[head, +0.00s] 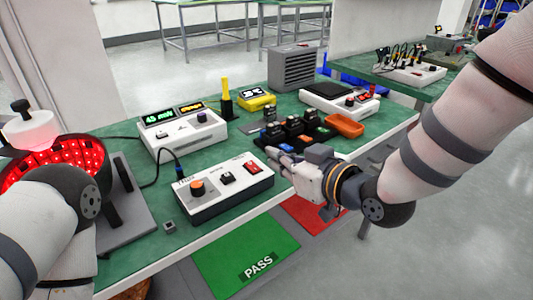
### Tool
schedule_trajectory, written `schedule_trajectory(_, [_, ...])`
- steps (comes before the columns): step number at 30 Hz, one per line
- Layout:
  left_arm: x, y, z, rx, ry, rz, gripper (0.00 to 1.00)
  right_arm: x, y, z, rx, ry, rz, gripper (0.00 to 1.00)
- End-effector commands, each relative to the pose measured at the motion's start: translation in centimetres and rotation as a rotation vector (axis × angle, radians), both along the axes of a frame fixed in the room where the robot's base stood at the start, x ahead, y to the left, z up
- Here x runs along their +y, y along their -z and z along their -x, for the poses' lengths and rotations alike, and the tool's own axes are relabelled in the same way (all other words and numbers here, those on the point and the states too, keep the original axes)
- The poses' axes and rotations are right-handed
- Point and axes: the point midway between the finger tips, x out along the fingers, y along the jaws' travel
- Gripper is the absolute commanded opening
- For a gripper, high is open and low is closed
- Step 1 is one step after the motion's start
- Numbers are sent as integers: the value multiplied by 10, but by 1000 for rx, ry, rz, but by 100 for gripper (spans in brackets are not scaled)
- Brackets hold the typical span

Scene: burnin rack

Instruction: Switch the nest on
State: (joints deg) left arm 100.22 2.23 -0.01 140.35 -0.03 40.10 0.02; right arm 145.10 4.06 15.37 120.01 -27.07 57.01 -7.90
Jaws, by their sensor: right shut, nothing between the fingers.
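A white-topped box with dark sides (225,190) stands at the table's front edge; I take it to be the nest. Which way the rocker is tipped is too small to tell. My right gripper (277,158) is shut and empty, just to the right of the red rocker, with its fingers pointing left. I cannot tell whether it touches the box. My left arm shows at the lower left, but its gripper is out of view.
Behind the box stand a white unit with lit displays (183,135) and several black blocks (295,130). An orange tray (345,125) is behind my right gripper. A green PASS mat (245,258) lies below the front edge.

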Motion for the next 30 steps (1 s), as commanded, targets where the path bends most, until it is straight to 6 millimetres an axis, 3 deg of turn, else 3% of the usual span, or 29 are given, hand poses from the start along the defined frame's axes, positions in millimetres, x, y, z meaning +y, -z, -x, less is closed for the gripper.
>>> schedule_trajectory(4, [0,-4,-4,-16,-1,-1,38,-17,-5,24,0,0,-1,0])
schedule_trajectory(9, [0,-6,-6,-22,-1,0,38,-28,-5,39,1,0,0,0])
schedule_trajectory(24, [0,-6,-6,-21,-1,0,38,-30,-2,42,9,1,1,0])
schedule_trajectory(26, [0,-6,-6,-22,-1,0,38,-34,13,47,53,15,9,0])
schedule_trajectory(29, [0,-7,-7,-26,-1,0,38,-51,74,74,236,72,44,0])
schedule_trajectory(30, [0,-8,-8,-28,-1,0,38,-61,107,93,342,107,65,0])
